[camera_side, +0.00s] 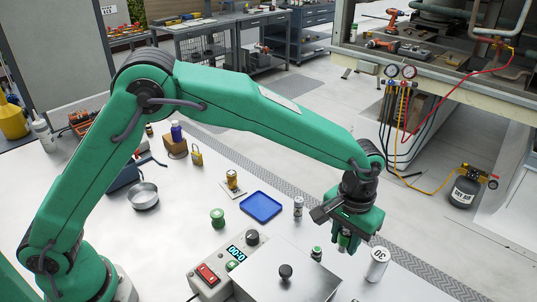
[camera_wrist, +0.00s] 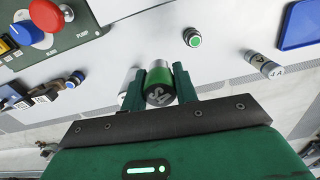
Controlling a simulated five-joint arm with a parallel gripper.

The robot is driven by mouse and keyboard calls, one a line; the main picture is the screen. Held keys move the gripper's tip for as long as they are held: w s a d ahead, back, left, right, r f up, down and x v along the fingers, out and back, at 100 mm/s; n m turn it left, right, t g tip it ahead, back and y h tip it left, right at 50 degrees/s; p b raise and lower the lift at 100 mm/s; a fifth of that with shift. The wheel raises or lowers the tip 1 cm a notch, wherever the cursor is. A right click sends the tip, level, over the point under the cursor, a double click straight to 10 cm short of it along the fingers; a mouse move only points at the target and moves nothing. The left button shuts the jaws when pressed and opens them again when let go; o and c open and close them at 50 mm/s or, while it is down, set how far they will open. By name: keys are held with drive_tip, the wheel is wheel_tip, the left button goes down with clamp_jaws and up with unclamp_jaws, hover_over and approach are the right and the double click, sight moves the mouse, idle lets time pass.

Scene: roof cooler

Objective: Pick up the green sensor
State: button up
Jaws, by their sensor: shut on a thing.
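The green sensor is a short cylinder with a green band and a metallic, marked end; it shows in the wrist view (camera_wrist: 159,84) and in the side view (camera_side: 344,240). My gripper (camera_side: 344,243) points down at the right part of the table, shut on the sensor. In the wrist view the fingers of my gripper (camera_wrist: 160,92) press on both sides of it. The fingers partly cover the sensor in the side view. I cannot tell whether its underside touches the table.
A silver canister (camera_side: 377,264) stands right of my gripper. A small green-topped piece (camera_side: 316,253), a slim grey cylinder (camera_side: 298,207) and a blue tray (camera_side: 261,207) lie to the left. A control box (camera_side: 215,275) and a metal box with a black knob (camera_side: 285,285) occupy the front.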

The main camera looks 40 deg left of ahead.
drive_tip(key=shift+r, duration=0.8)
